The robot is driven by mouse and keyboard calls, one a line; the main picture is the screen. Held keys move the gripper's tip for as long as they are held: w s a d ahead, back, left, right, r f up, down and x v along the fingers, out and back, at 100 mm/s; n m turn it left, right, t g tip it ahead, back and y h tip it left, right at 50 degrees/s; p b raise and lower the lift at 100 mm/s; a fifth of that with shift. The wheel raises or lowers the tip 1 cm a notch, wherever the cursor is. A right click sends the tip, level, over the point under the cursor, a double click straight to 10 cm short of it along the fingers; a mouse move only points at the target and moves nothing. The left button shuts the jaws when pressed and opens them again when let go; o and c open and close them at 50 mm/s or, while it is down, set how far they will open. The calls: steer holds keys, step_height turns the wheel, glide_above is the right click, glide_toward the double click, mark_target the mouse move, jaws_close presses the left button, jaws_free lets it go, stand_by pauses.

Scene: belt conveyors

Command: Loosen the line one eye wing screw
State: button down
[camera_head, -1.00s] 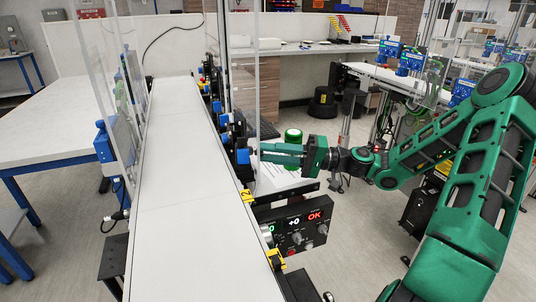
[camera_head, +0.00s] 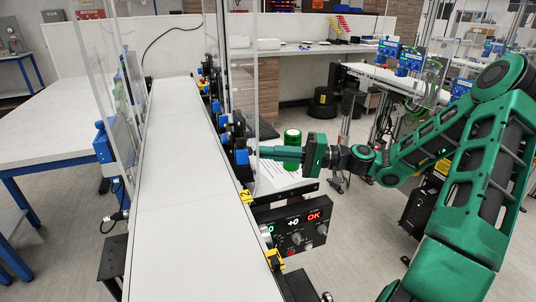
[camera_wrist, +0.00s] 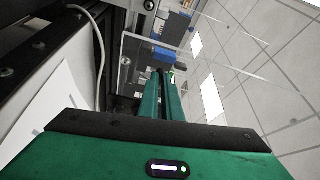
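In the wrist view the two long green fingers (camera_wrist: 163,80) run close together with a narrow gap. A small dark piece, seemingly the eye wing screw (camera_wrist: 162,72), sits between their tips. A blue block (camera_wrist: 170,56) shows just beyond. The screw's own shape is mostly hidden by the fingers.
The white belt (camera_head: 180,200) has nothing on it. Below my gripper is a control box (camera_head: 295,228) showing "+0" and "OK". Other blue fittings (camera_head: 224,121) line the rail, near a clear panel (camera_head: 243,60).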

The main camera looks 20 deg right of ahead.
steer(key=shift+a+f, duration=0.1)
steer(key=c, duration=2)
jaws_free()
steer(key=shift+a, duration=0.1)
steer(key=shift+d, duration=0.2)
steer(key=v, duration=1)
steer(key=shift+d, duration=0.2)
